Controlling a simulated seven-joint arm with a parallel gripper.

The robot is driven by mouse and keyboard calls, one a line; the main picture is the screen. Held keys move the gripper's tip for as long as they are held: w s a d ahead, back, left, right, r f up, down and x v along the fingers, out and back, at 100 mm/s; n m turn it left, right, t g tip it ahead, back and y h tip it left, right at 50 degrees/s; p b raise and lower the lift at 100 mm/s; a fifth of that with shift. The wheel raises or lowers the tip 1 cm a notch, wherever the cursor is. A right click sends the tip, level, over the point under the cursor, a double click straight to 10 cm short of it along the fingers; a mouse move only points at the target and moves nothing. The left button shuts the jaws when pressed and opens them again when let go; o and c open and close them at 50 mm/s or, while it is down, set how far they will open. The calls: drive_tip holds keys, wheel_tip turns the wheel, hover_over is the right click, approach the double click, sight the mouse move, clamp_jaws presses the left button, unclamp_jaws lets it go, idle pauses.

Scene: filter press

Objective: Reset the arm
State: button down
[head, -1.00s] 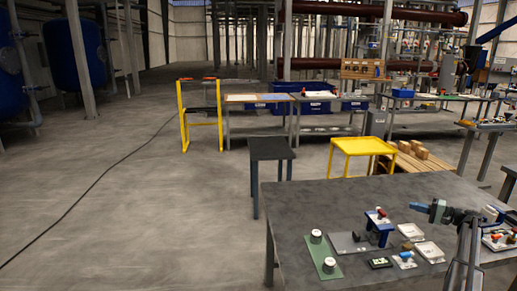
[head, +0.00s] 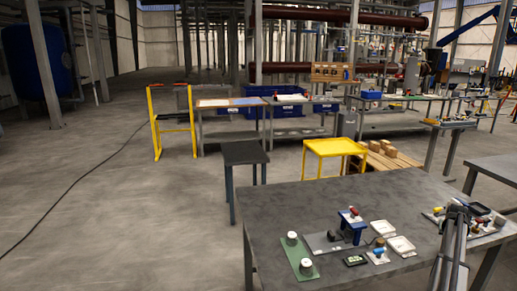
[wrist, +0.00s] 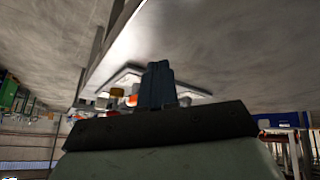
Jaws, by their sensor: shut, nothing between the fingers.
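My gripper (wrist: 158,70) shows in the wrist view as two dark blue fingers side by side, shut with nothing between them. They stand out from a dark crossbar on a pale green-grey housing. The wrist view looks upside down, with floor at the top. Behind the fingers is the edge of a table with a white tray (wrist: 124,76) and small orange and white parts; the fingers appear apart from them.
The grey table (head: 390,205) holds a blue press-like fixture (head: 352,228), a green mat (head: 300,262) with two white-topped cylinders, and white trays (head: 400,245). A yellow side table (head: 335,147) stands behind.

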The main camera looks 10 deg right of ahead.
drive_tip(key=s+d+f+n+g+h, duration=0.1)
drive_tip(key=s+d+f+g, duration=0.1)
drive_tip(key=s, duration=0.6)
drive_tip(key=s+d+f+n+g+h, duration=0.1)
drive_tip(key=s+d+f+g+h, duration=0.1)
drive_tip(key=s, duration=0.5)
drive_tip(key=a+f+m+g+y, duration=0.1)
drive_tip(key=a+f+y, duration=0.2)
drive_tip(key=a+f, duration=1.05)
drive_tip(key=w+a+f+m+y, duration=0.1)
drive_tip(key=a+f+y, duration=0.3)
drive_tip(key=a, duration=1.8)
drive_tip(key=a+f+m+g+y, duration=0.1)
drive_tip(key=a+f+y, duration=0.2)
drive_tip(key=a+f, duration=1)
drive_tip(key=s+a+f+n+g, duration=0.15)
drive_tip(key=s+a, duration=0.35)
drive_tip(key=a, duration=0.7)
drive_tip(key=s+a+f+n+g, duration=0.1)
drive_tip(key=s+a+n, duration=0.3)
drive_tip(key=a, duration=0.9)
drive_tip(key=s+a+f+n+g, duration=0.1)
drive_tip(key=s+a+n, duration=0.1)
drive_tip(key=s+a, duration=0.3)
drive_tip(key=s+a+f+n+h, duration=0.1)
drive_tip(key=s+a, duration=0.4)
drive_tip(key=s, duration=0.6)
drive_tip(key=shift+s+a+f+n+g, duration=0.15)
drive_tip(key=shift+s+f+n+g, duration=0.05)
drive_tip(key=shift+f+n+g, duration=0.2)
